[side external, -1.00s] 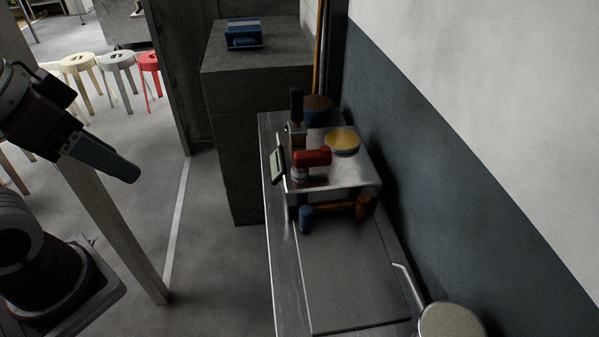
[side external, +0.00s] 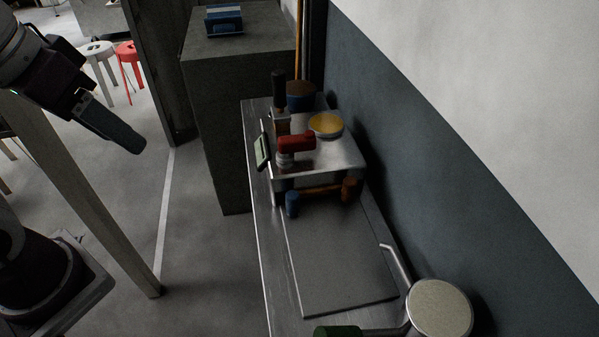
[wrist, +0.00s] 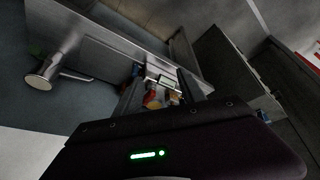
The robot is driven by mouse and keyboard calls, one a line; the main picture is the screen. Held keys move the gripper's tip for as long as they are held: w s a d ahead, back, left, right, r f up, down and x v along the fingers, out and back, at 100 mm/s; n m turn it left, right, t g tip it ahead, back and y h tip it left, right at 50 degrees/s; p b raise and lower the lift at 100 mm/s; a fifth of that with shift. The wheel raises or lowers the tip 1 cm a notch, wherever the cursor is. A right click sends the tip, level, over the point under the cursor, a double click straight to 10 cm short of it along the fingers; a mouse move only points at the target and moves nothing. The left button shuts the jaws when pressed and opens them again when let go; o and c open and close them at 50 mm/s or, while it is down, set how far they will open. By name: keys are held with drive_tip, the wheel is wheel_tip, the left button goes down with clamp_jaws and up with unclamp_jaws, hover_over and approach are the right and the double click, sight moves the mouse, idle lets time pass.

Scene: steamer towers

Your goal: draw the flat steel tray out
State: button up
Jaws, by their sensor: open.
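A flat grey tray or sheet (side external: 340,268) lies on the narrow steel counter (side external: 256,232), its far end running up to a raised steel stand (side external: 330,158). I cannot tell how far it reaches under the stand. My gripper (side external: 138,148) hangs at the left in the side view, in the air over the floor, well apart from the counter. Its two dark fingers also show in the wrist view (wrist: 160,90), spread apart with nothing held between them; the stand's objects show in the distance beyond.
The stand carries a red-topped item (side external: 296,141), a yellow-topped round tin (side external: 326,124) and a dark-handled item (side external: 279,92). A blue cylinder (side external: 292,204) is at its front. A round steel pan-like thing (side external: 440,308) is near the tray's right corner. A wall borders the right.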

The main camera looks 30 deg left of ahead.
drive_tip(key=w+d+f+n+g, duration=0.2)
drive_tip(key=w+d, duration=0.2)
drive_tip(key=w, duration=0.6)
drive_tip(key=n+g, duration=0.3)
hover_over(293, 193)
drive_tip(key=f, duration=1.6)
drive_tip(key=shift+s+a, duration=0.2)
drive_tip(key=shift+a, duration=0.15)
drive_tip(key=f, duration=0.9)
drive_tip(key=shift+w+d, duration=0.2)
drive_tip(key=shift+d, duration=0.15)
drive_tip(key=shift+r, duration=0.1)
clamp_jaws()
